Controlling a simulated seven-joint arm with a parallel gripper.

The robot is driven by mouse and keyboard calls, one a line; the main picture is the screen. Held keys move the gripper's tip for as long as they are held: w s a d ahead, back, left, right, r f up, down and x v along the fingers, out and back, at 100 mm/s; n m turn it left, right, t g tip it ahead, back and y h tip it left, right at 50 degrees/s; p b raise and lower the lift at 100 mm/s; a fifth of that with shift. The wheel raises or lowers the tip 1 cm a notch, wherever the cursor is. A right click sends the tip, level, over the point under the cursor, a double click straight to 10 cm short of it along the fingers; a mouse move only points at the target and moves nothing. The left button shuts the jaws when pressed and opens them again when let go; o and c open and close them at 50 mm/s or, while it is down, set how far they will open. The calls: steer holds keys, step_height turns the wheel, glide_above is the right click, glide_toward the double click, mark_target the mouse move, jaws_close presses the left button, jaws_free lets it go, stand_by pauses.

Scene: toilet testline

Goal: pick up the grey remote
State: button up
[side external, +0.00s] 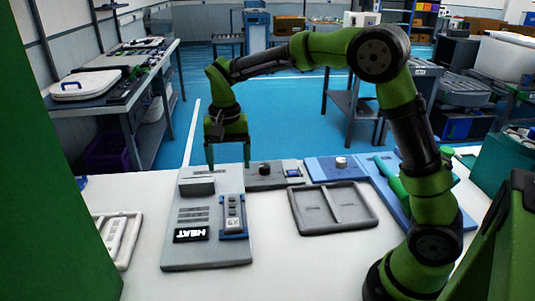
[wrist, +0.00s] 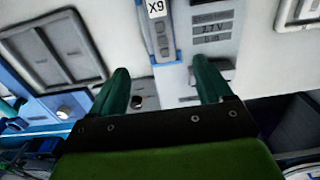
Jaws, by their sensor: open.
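The grey remote (side external: 233,212) lies in a blue holder (side external: 243,236) on the right side of a grey panel labelled HEAT (side external: 207,262). A white label with black characters is on its near end. In the wrist view the remote (wrist: 163,38) shows at the top centre, partly cut off by the frame edge. My gripper (side external: 229,163) is open and empty, pointing down above the far end of the panel, apart from the remote. In the wrist view my gripper's fingers (wrist: 161,68) are spread, with the remote beyond them.
A dark grey two-compartment tray (side external: 363,214) lies right of the panel. Behind it are a grey box with a knob (side external: 266,179) and a blue box with a knob (side external: 318,166). A white tray (side external: 128,257) with pale items stands at left. White table shows between them.

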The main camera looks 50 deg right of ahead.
mark_target(233, 209)
step_height(233, 209, down, 15)
steer(key=shift+w+f, duration=0.1)
stand_by(0.4)
